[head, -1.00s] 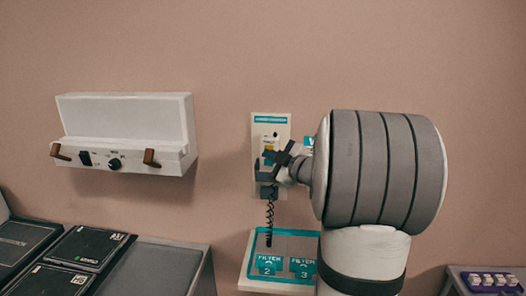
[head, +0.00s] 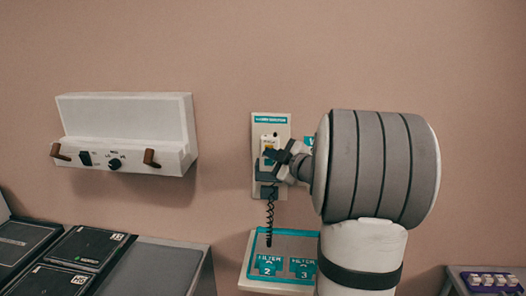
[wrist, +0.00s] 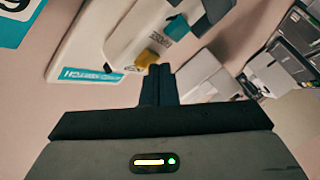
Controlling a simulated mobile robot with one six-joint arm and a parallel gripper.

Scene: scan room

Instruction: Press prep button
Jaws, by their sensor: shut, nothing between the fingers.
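A pale wall plate (head: 284,128) with a teal label holds a small white hand switch (head: 271,138) with a coiled black cord below it. My gripper (head: 268,153) is shut and empty, its fingertips in front of the switch. In the wrist view the white hand switch (wrist: 125,40) lies just beyond my shut fingers (wrist: 158,70). A yellow button (wrist: 147,58) is close beside the fingertips; I cannot tell whether they touch it.
A white wall box (head: 125,120) with a knob and brown handles is at left. Below the switch is a panel (head: 245,283) marked Filter 2 and 3. Dark cases (head: 90,246) lie at lower left. A purple button box (head: 490,281) is at lower right.

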